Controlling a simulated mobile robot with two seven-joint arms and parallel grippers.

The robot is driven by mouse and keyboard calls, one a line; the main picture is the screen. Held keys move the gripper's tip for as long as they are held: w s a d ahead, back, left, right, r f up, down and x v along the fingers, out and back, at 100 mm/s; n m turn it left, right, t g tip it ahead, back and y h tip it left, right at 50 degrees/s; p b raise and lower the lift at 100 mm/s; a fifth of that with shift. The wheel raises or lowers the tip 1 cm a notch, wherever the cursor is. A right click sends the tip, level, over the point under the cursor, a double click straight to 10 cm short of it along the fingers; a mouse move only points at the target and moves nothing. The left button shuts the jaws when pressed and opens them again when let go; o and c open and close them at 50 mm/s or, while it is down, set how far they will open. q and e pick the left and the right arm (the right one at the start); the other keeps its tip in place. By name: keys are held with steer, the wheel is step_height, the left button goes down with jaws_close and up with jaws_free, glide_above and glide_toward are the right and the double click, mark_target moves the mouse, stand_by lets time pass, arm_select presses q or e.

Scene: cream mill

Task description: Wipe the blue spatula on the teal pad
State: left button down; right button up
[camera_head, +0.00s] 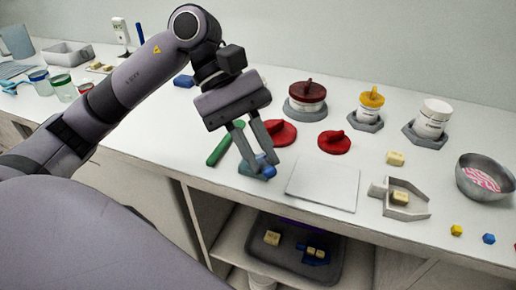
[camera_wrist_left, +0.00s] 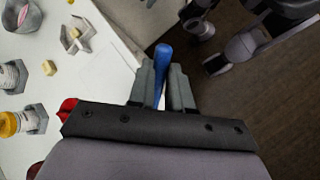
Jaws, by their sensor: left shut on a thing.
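My left gripper (camera_head: 258,160) is shut on the blue spatula (camera_head: 264,162), low over the front part of the counter. In the left wrist view the blue spatula (camera_wrist_left: 161,68) sticks out between the two fingers of the gripper (camera_wrist_left: 164,88). I cannot tell whether the spatula touches the pad. My right gripper is not in view.
A green spatula (camera_head: 219,146) lies left of the fingers, and red lids (camera_head: 281,133) (camera_head: 334,142) lie behind. A white board (camera_head: 324,184) is right of the pad. A metal bowl (camera_head: 483,180) stands far right. The counter's front edge is close to the pad.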

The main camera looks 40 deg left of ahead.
arm_select(q)
steer(key=shift+s+d+b, duration=0.3)
steer(key=shift+s+d, duration=0.25)
steer(key=shift+s, duration=0.05)
steer(key=shift+w+a+b, duration=0.3)
steer(key=shift+w+a, duration=0.3)
steer(key=shift+s+d+b, duration=0.3)
steer(key=shift+s+d, duration=0.25)
steer(key=shift+d, duration=0.05)
steer(key=shift+w+a, duration=0.55)
steer(key=shift+s+d+b, duration=0.55)
steer(key=shift+s, duration=0.05)
steer(key=shift+w+a, duration=0.55)
steer(key=shift+w, duration=0.05)
